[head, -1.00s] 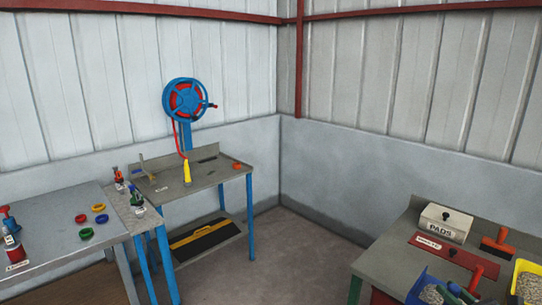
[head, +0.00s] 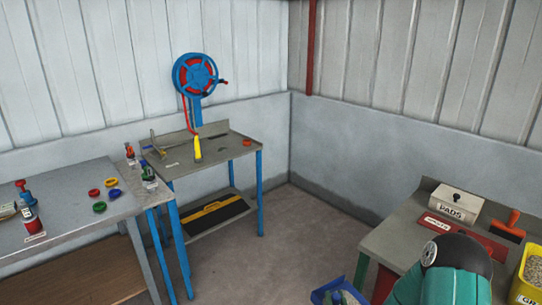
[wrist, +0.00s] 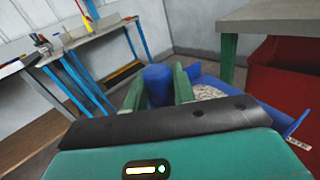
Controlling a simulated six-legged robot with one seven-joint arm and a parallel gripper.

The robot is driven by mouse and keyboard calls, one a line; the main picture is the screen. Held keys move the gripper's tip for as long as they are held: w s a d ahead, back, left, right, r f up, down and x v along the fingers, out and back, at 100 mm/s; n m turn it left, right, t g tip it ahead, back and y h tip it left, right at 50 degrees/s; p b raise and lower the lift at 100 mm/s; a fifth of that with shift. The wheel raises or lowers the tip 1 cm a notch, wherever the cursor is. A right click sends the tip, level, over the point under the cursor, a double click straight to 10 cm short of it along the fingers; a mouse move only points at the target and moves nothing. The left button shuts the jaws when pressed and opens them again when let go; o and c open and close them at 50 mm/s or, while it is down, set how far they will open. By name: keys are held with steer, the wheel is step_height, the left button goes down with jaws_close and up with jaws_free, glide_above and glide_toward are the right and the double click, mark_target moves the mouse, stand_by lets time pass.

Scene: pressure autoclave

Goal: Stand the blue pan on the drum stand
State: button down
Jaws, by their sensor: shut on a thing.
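The blue pan (wrist: 265,110) is in my gripper (wrist: 159,88), whose two green fingers are closed on its upright blue part. Pale grit (wrist: 207,92) shows in the pan behind the right finger. In the head view the pan (head: 325,294) shows at the bottom edge, off the left front of the right-hand bench. It looks clear of the bench top. My teal hand hides part of that bench's front. I cannot pick out the drum stand for certain in either view.
The right-hand bench (head: 385,240) holds a white PADS box (head: 454,207), an orange-handled tool (head: 509,226) and a yellow tray of grit (head: 531,275). A red bin (wrist: 290,95) stands beneath it. A grey table (head: 60,218) and small bench (head: 220,153) stand left. Open floor lies between.

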steer(key=shift+h, duration=0.3)
steer(key=shift+w+a+f, duration=0.25)
steer(key=shift+a+f, duration=0.25)
steer(key=shift+a, duration=0.15)
steer(key=shift+w+a+f, duration=0.2)
steer(key=shift+a+f, duration=0.25)
steer(key=shift+a, duration=0.2)
steer(key=shift+w+a+f, duration=0.25)
steer(key=shift+a+f, duration=0.25)
steer(key=shift+a, duration=0.15)
